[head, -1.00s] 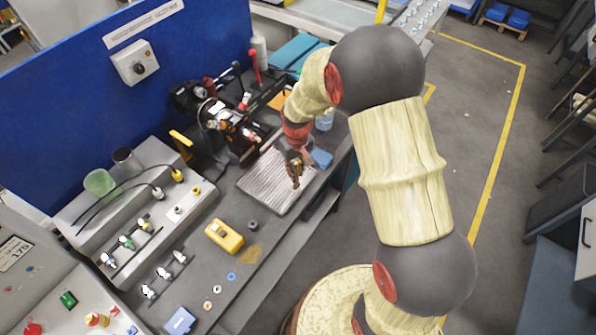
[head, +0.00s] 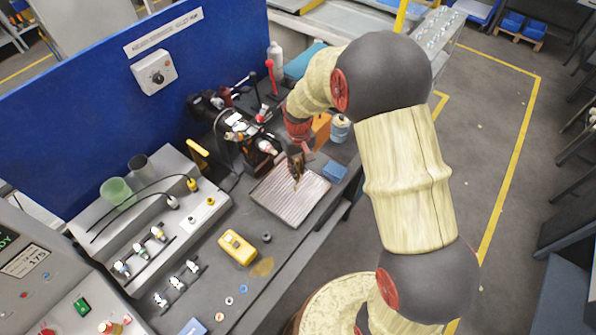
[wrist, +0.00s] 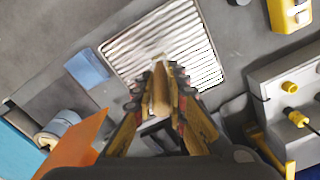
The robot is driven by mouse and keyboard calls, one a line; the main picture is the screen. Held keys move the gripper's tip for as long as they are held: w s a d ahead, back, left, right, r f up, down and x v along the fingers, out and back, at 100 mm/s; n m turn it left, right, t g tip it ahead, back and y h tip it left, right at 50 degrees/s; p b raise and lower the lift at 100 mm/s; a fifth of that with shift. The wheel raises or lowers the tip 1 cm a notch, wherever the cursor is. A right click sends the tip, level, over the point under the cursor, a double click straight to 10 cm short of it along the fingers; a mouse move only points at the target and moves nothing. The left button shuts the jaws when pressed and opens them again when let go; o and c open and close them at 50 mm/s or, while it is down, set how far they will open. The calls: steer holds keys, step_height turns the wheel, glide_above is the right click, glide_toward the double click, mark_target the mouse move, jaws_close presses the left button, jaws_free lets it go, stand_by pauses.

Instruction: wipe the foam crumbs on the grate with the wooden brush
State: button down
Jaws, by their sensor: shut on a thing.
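The ribbed metal grate (head: 290,207) lies flat on the grey workbench, and it also shows in the wrist view (wrist: 150,35). My gripper (head: 296,165) is over the back part of the grate, pointing down. In the wrist view my gripper (wrist: 162,85) is shut on the wooden brush (wrist: 160,100), whose tan handle shows between the fingers. The brush's lower end is over the grate; I cannot tell whether it touches. A small pale patch shows on the grate near the fingertips, possibly foam crumbs. Elsewhere the crumbs are too small to tell.
A blue block (head: 335,171) lies right of the grate. An orange panel (head: 321,129) and a pale-blue roll (head: 340,128) stand behind it. A yellow meter (head: 237,247) sits to the front left. Dark equipment (head: 240,135) stands to the back left.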

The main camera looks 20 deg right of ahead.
mark_target(297, 160)
steer(key=shift+w+a+r+p, duration=0.15)
steer(key=shift+r+p, duration=0.1)
steer(key=shift+r, duration=0.2)
steer(key=shift+w+d+r+p, duration=0.1)
steer(key=shift+r+p, duration=0.1)
steer(key=shift+r, duration=0.2)
steer(key=shift+s+r+p, duration=0.1)
steer(key=shift+r+p, duration=0.7)
steer(key=shift+r, duration=0.65)
steer(key=shift+f, duration=0.15)
